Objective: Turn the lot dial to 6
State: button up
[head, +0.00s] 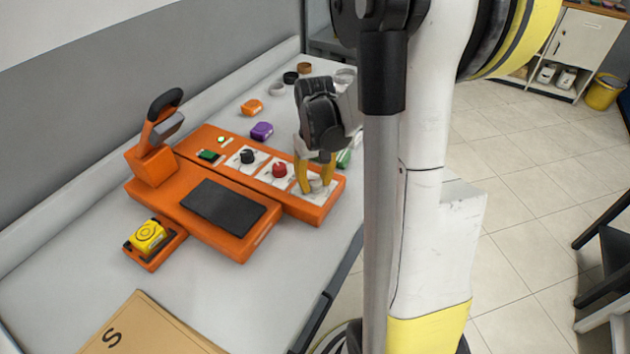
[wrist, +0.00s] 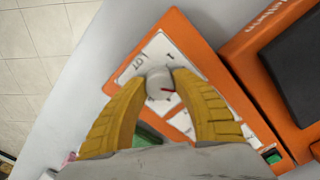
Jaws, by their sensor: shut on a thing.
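A control panel on the orange machine (head: 215,140) carries a black dial (head: 247,156), a red dial (head: 280,170) and a pale grey dial (head: 316,185) at its right end. My gripper (head: 314,187) points down with its yellow fingers shut on the pale grey dial. In the wrist view the pale grey dial (wrist: 156,80) sits between the two fingertips, with a short red mark near its lower right edge.
A black-handled press (head: 160,130) stands at the machine's left, with a dark pad (head: 223,206) in front. A yellow block (head: 148,236) sits in an orange holder. A brown envelope (head: 150,330) lies at the front.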

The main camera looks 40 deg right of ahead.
jog(key=m, duration=1.4)
jog(key=shift+m+p, duration=0.3)
jog(key=m, duration=0.3)
jog(key=shift+m, duration=0.3)
jog(key=m, duration=0.3)
jog(key=shift+m, duration=0.3)
jog(key=m, duration=0.3)
jog(key=shift+m, duration=2)
